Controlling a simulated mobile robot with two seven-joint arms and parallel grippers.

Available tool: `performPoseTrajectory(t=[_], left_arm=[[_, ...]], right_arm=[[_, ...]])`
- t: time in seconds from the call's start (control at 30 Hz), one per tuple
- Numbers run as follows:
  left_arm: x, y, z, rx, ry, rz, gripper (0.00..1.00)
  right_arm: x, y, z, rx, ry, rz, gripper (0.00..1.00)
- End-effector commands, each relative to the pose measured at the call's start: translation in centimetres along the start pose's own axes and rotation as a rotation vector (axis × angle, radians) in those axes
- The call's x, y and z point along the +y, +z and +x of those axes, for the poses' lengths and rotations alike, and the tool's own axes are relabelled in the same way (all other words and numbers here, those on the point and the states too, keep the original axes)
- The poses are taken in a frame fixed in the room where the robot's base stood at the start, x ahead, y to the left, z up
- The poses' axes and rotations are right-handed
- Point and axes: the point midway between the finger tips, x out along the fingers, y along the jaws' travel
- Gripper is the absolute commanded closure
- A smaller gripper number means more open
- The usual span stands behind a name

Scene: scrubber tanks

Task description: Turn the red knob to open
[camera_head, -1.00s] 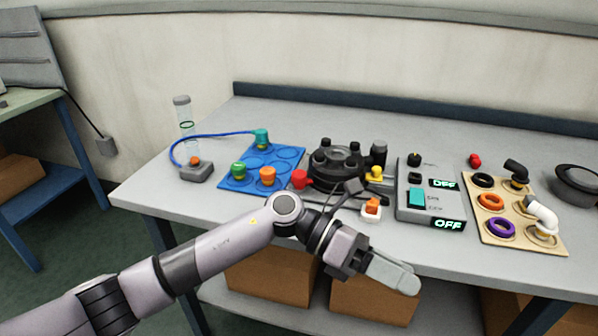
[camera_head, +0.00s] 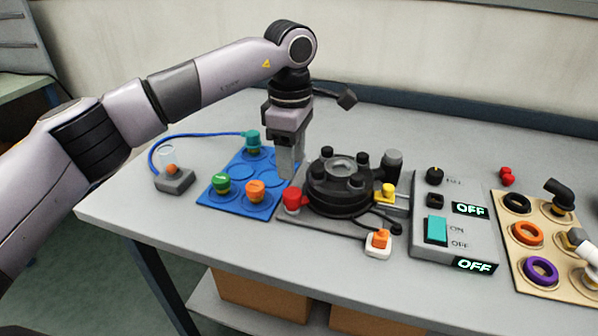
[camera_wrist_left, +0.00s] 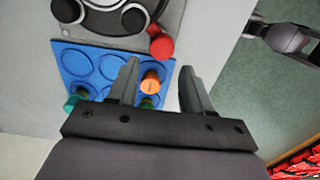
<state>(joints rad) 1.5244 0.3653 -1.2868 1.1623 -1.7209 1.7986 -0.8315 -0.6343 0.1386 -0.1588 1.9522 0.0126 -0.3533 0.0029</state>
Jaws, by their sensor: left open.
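A red knob (camera_head: 292,198) sticks out from the front left of a black round unit (camera_head: 340,184) on a grey plate. In the left wrist view, the red knob (camera_wrist_left: 161,45) lies just beyond the fingertips, apart from them. My left gripper (camera_head: 290,172) points down beside the unit, over the right side of the blue tray (camera_head: 228,205). The left wrist view shows the left gripper (camera_wrist_left: 158,66) open, its fingers apart with nothing held. Another small red piece (camera_head: 507,177) lies farther right on the table.
Green (camera_head: 221,184), orange (camera_head: 256,191) and teal (camera_head: 252,142) caps stand in the blue tray. A grey switch box (camera_head: 455,225) reading OFF and a beige board of rings (camera_head: 545,250) are at the right. The table's front left is clear.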

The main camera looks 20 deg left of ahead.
Motion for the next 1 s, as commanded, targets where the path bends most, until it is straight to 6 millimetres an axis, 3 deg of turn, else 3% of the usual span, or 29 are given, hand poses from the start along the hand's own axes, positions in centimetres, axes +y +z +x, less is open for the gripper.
performPoseTrajectory(t=[0.5, 0.87, 0.97, 1.0], left_arm=[[0.0, 0.0, 6.3, 0.000, -0.002, -0.001, 0.50], [0.0, 0.0, 7.1, -0.001, 0.000, 0.000, 0.50], [0.0, 0.0, 7.1, -0.001, 0.000, 0.000, 0.76], [0.0, 0.0, 7.1, -0.001, 0.000, 0.000, 0.90]], right_arm=[[-0.2, 0.7, -0.7, -0.024, -0.003, 0.003, 0.19], [-0.1, 0.4, -0.7, -0.019, -0.002, 0.002, 0.19], [-0.1, 0.4, -0.6, -0.019, -0.002, 0.001, 0.19], [-0.1, 0.4, -0.6, -0.019, -0.002, 0.001, 0.19]])
